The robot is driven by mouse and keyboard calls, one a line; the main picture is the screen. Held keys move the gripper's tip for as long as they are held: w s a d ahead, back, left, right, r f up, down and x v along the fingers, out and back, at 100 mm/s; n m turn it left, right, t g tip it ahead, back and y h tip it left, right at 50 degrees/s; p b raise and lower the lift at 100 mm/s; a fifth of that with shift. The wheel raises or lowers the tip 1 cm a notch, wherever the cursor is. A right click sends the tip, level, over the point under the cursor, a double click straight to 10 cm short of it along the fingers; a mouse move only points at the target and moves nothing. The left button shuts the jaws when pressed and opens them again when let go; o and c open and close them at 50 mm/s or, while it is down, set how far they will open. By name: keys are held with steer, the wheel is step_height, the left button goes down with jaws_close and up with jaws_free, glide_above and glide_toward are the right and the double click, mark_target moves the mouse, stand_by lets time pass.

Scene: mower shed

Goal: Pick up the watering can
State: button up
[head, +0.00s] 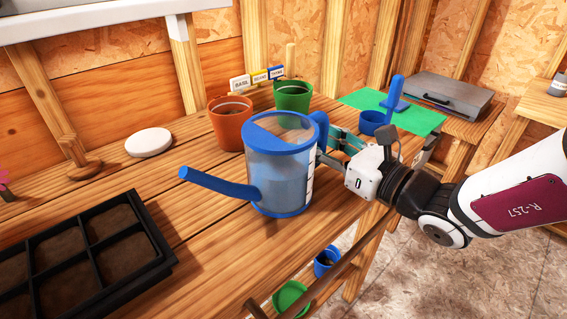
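The watering can (281,176) has a translucent blue body, a blue rim and base, and a long blue spout pointing left. It is upright and appears to rest on the wooden bench (205,250), near its front edge. Its blue handle (322,124) is on the right side. My gripper (331,146) reaches in from the right, with its fingers at the handle side of the can. The can and the handle partly hide the fingertips, so their grip on the handle is not clear.
Terracotta (230,128) and green (293,97) pots stand close behind the can. A black seed tray (160,262) is at front left, a white disc (148,142) at back left. A green mat (425,122) holds a blue scoop-like item (375,122). Small pots sit below the bench edge.

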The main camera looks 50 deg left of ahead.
mark_target(323, 123)
jaws_close()
steer(key=shift+r, duration=0.2)
steer(key=shift+r+p, duration=0.8)
steer(key=shift+r, duration=0.95)
steer(key=s+d, duration=0.3)
steer(key=s+d+p, duration=0.1)
steer(key=s+d, duration=0.2)
steer(key=s+d+r, duration=0.1)
steer(key=s+d, duration=0.1)
steer(key=d, duration=0.1)
steer(key=shift+s+d+p, duration=0.35)
steer(key=shift+s, duration=0.05)
steer(key=shift+s+d+b, duration=0.1)
steer(key=shift+d+b, duration=0.05)
steer(key=shift+b, duration=0.2)
steer(key=shift+f+b, duration=0.1)
steer(key=shift+b, duration=0.6)
steer(key=shift+d+b, duration=0.15)
steer(key=shift+b, duration=0.55)
steer(key=b, duration=0.2)
steer(key=shift+s+d+b, duration=0.2)
steer(key=shift+d+b, duration=0.05)
steer(key=shift+b, duration=0.05)
